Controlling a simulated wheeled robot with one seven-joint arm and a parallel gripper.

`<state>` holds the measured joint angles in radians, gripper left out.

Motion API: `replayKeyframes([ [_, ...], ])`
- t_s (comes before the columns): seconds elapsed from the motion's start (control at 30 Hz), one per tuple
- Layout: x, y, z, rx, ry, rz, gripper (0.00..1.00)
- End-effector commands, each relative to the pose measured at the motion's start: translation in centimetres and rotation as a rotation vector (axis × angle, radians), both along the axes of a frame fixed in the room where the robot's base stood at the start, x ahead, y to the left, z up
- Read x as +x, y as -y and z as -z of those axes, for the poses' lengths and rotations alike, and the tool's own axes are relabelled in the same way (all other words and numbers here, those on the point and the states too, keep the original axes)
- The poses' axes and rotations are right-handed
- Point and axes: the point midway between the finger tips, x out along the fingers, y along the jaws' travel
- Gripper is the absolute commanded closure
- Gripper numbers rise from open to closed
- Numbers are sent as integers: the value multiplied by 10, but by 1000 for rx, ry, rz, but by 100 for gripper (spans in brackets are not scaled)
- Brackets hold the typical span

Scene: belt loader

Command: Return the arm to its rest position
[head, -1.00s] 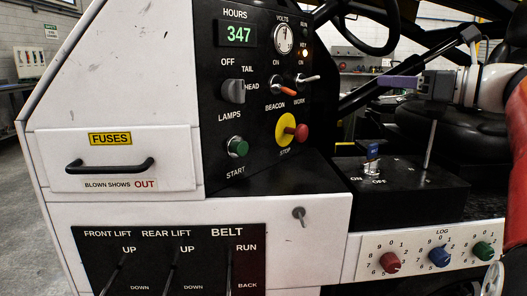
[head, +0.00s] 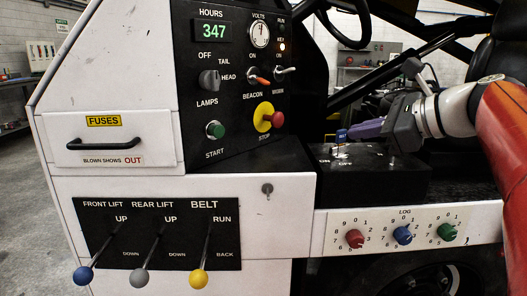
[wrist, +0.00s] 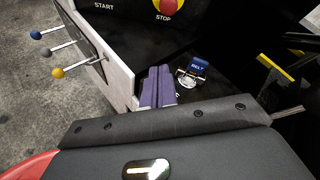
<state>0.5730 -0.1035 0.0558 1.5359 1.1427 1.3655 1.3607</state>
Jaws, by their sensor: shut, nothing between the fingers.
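My gripper (head: 362,130) is at the right of the head view, its purple fingers pointing left above the black box (head: 372,178). The fingers are closed together with nothing between them; they also show at the centre of the wrist view (wrist: 158,88). My white and orange arm (head: 460,110) reaches in from the right edge. A key switch with a blue tag (head: 341,136) stands on the box just left of the fingertips. In the wrist view the tag (wrist: 197,66) reads BELT and lies right of the fingers, apart from them in that picture.
The dash panel (head: 235,90) carries switches and a red stop button (head: 278,119). Blue, grey and yellow levers (head: 199,277) stick out at the lower left. Log knobs (head: 403,235) sit below the box. A steering wheel (head: 365,25) and a black seat (head: 500,60) are behind.

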Motion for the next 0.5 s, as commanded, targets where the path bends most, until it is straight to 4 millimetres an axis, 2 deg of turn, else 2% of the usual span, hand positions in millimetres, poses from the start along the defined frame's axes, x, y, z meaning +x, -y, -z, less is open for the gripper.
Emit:
replayKeyframes([
  [0.03,-10,-13,16,-87,9,-30,100],
  [0.17,-42,-38,68,-387,55,-145,100],
  [0.27,-83,-54,123,-711,122,-325,100],
  [0.3,-102,-57,147,-855,158,-420,100],
  [0.4,-147,-55,201,-1187,259,-689,100],
  [0.5,-181,-47,243,-1450,363,-951,100],
])
